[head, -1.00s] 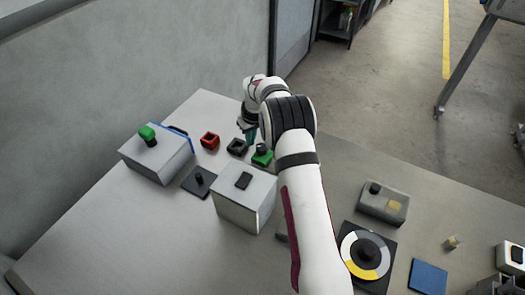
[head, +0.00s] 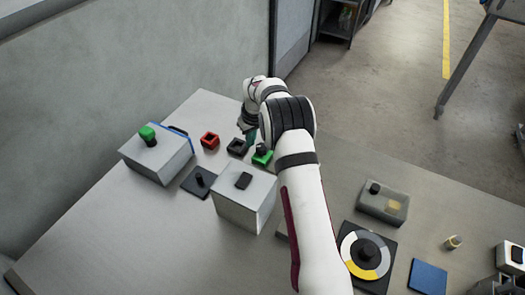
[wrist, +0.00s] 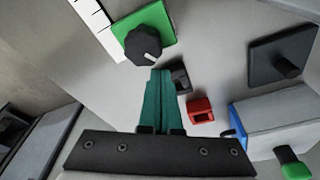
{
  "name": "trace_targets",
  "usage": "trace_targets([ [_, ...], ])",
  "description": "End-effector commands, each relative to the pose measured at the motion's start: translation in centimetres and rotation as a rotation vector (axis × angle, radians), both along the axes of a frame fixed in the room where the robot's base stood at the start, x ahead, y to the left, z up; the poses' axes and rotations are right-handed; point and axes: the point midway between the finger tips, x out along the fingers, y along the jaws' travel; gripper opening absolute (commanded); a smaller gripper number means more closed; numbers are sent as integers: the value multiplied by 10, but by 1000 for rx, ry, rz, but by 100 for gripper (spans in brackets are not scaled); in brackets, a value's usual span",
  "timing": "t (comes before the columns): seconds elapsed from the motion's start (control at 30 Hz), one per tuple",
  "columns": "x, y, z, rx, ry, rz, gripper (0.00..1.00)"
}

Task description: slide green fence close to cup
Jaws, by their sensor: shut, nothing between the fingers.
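The green fence (head: 262,158) is a green block with a black knob on top, on the table just right of the dark square cup (head: 237,147). A red square cup (head: 209,141) stands further left; I cannot tell which cup is meant. My gripper (head: 251,141) has teal fingers, shut and empty, low between the dark cup and the fence. In the wrist view the fingertips (wrist: 160,72) are just below the knob of the fence (wrist: 158,18). The dark cup (wrist: 182,79) is close to their right, with the red cup (wrist: 200,109) beyond. Contact is unclear.
A white ruled strip (wrist: 91,18) lies beside the fence. A grey box (head: 243,205) stands in front, and a dark plate with a post (head: 193,187) lies left of it. Another box (head: 152,163) with a green knob stands at the left. The front-left table is clear.

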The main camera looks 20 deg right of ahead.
Motion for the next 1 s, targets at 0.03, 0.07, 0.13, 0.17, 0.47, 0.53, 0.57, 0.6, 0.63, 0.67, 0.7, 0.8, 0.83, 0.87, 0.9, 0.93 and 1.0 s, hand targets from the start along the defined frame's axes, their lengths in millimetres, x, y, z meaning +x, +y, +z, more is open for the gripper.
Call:
trace_targets([
  [0.03, 0, 0, -2, 0, 0, 0, 0],
  [0.07, 0, 0, -3, 0, 0, 0, 0],
  [0.13, 0, 0, -5, 0, 0, 0, 0],
  [0.17, 0, 0, -6, 0, 1, 0, 0],
  [0.47, 0, 0, -14, 0, 0, 0, 0],
  [0.53, 0, 0, -17, 0, 0, 0, 0],
  [0.57, 0, 0, -18, 0, 0, 0, 0],
  [0.6, 0, 0, -19, 0, 0, 0, 0],
  [0.63, 0, 0, -20, 0, 1, 0, 0],
  [0.67, 0, 0, -21, 0, 1, 0, 0],
  [0.7, 0, 0, -22, 0, 1, 0, 0],
  [0.8, 0, 0, -25, 0, 1, 0, 0],
  [0.83, 0, 0, -26, 0, 1, 0, 0],
  [0.87, 0, 0, -27, 0, 1, 0, 0],
  [0.9, 0, 0, -28, 0, 0, 0, 0],
  [0.93, 0, 0, -29, 0, 0, 0, 0],
  [1.0, 0, 0, -31, 0, 0, 0, 0],
])
